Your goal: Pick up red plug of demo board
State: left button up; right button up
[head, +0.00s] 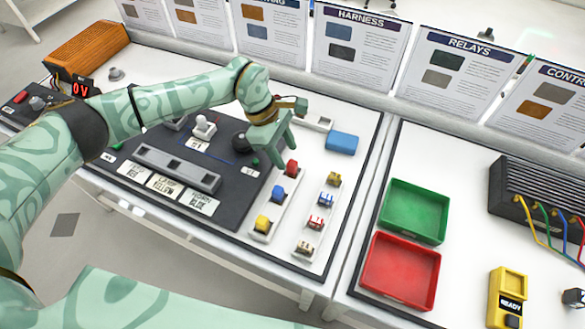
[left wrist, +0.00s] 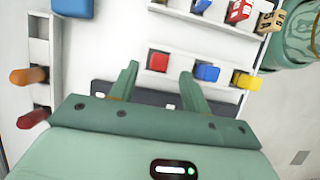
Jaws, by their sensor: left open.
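The red plug (head: 291,168) sits at the far end of a white strip holder, in line with a blue plug (head: 278,193) and a yellow plug (head: 262,222). The dark demo board (head: 235,195) lies left of this holder. My left gripper (head: 268,160) is just left of the red plug, pointing down with open jaws. In the left wrist view the red plug (left wrist: 158,62) shows between and beyond the open fingers (left wrist: 158,80). The blue plug (left wrist: 207,73) is close beside the right finger. Contact cannot be told. My right gripper is out of view.
A second white strip with small parts (head: 320,222) stands right of the plugs. A blue block (head: 342,141) lies behind. Green (head: 414,210) and red trays (head: 401,271) stand on the right table. A grey slotted bar (head: 176,170) and a black knob (head: 240,142) rise from the board.

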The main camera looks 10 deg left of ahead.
aim_at(291, 162)
pick_arm(q)
jog(key=b+x, duration=0.1)
jog(key=x, duration=0.4)
jog(key=shift+d+f, duration=0.1)
jog(key=shift+f, duration=0.05)
grip_shut()
